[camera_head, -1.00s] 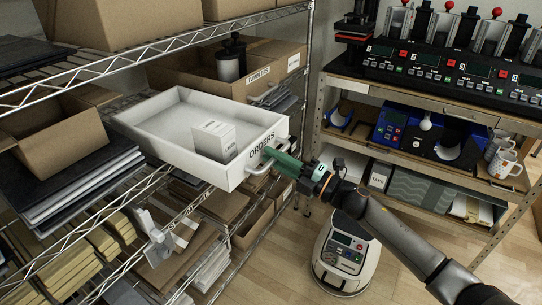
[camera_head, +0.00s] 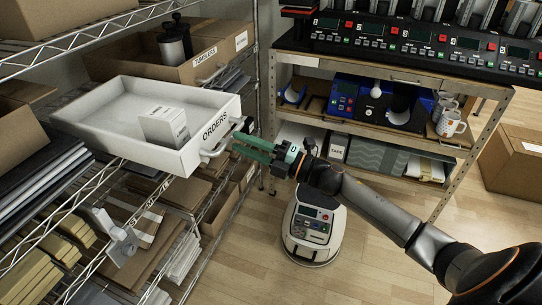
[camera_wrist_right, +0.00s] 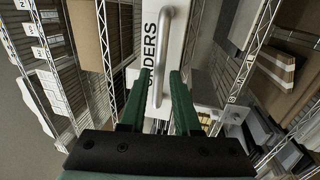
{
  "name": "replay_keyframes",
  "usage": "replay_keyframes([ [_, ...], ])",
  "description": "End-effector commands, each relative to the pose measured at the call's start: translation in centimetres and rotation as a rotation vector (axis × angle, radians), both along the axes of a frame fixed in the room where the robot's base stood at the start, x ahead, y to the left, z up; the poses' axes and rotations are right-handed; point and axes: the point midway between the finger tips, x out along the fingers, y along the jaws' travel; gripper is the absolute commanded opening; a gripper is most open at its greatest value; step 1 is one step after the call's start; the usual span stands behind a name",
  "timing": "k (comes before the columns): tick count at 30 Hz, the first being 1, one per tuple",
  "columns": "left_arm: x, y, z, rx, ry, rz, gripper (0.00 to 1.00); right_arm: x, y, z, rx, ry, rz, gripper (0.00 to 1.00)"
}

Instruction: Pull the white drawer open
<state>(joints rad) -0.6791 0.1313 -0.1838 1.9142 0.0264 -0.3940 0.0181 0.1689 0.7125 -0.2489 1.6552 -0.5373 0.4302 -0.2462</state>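The white drawer (camera_head: 100,127), labelled ORDERS, stands pulled out past the front of the wire shelf, and its inside shows from above. A silver bar handle (camera_head: 214,152) is on its front face; the handle (camera_wrist_right: 163,45) also shows in the right wrist view. My right gripper (camera_head: 240,143), with green fingers, is just to the right of the handle. In the wrist view its fingers (camera_wrist_right: 159,75) are apart with a gap on both sides of the handle's near end, and it does not grip the handle. My left gripper is not in view.
A small white box (camera_head: 165,126) stands inside the drawer. A TUMBLERS cardboard box (camera_head: 195,66) is behind it on the shelf. A rack with mugs and control panels (camera_head: 385,82) stands at the right. A white floor machine (camera_head: 312,235) is below my right arm.

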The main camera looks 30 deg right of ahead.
Motion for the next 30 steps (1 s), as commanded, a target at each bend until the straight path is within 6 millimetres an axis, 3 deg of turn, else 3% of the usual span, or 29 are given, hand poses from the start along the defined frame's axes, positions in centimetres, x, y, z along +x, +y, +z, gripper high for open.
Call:
replay_keyframes([
  [6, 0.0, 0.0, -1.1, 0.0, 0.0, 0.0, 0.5, -3.3, -2.5, -1.1, -0.003, 0.004, 0.001, 0.31],
  [13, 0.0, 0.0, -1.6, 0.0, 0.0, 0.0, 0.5, -5.7, -4.3, -1.6, 0.0, 0.003, 0.001, 0.31],
  [30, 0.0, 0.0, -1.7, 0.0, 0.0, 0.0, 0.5, -6.7, -5.2, -1.6, -0.001, -0.001, 0.001, 0.31],
])
